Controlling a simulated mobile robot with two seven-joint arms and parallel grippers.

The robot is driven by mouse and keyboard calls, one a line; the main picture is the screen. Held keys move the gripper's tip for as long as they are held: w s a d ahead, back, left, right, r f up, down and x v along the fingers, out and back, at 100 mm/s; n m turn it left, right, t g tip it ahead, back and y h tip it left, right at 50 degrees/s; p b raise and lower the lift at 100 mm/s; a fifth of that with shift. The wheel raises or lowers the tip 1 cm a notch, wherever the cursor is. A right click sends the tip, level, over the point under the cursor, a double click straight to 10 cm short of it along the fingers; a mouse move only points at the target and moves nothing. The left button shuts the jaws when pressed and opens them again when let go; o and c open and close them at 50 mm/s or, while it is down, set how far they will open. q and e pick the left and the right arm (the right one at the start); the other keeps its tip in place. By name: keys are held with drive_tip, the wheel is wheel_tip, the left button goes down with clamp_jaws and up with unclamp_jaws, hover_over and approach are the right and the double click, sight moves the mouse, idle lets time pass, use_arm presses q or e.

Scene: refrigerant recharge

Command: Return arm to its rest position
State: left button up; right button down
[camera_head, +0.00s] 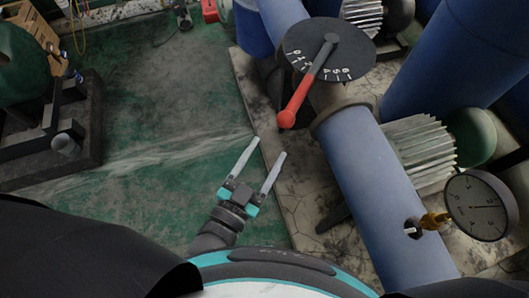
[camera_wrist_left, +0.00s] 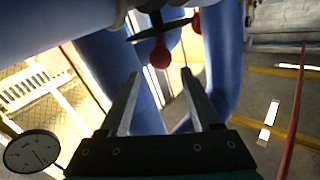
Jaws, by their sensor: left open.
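My left gripper (camera_head: 269,149) is open and empty, its two pale fingers pointing up the picture in the head view. It also shows in the left wrist view (camera_wrist_left: 160,76), with its fingers apart and nothing between them. A red-handled valve lever (camera_head: 306,87) on a dark round numbered dial (camera_head: 343,50) lies beyond the fingertips, apart from them in the picture. In the left wrist view, a red knob (camera_wrist_left: 160,54) shows just beyond the fingertips. My right gripper is not in view.
A large blue pipe (camera_head: 370,180) runs down the right of the gripper, with a round pressure gauge (camera_head: 481,206) on its right side. Ribbed motors (camera_head: 422,150) stand behind it. A dark green machine (camera_head: 50,130) stands at left. The green floor (camera_head: 170,120) between is mostly clear.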

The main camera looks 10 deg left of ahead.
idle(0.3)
use_arm(q)
drive_tip(key=s+a+f+n+g+y+b, duration=0.1)
drive_tip(key=s+a+f+g+b, duration=0.25)
drive_tip(key=f, duration=1.25)
drive_tip(key=s+a+f+g+y+b, duration=0.2)
drive_tip(key=s+f+g+b, duration=0.15)
drive_tip(key=f, duration=1.15)
drive_tip(key=s+a+f+n+g+y+b, duration=0.1)
drive_tip(key=s+a+f+g, duration=0.3)
drive_tip(key=s+f, duration=0.5)
drive_tip(key=s+a+f+n+g+y+b, duration=0.1)
drive_tip(key=s+a+f+g+b, duration=0.3)
drive_tip(key=s+f, duration=0.5)
drive_tip(key=shift+a+f+n+g+y, duration=0.3)
drive_tip(key=shift+a+f+g+y, duration=0.1)
drive_tip(key=shift+a+f+g, duration=0.15)
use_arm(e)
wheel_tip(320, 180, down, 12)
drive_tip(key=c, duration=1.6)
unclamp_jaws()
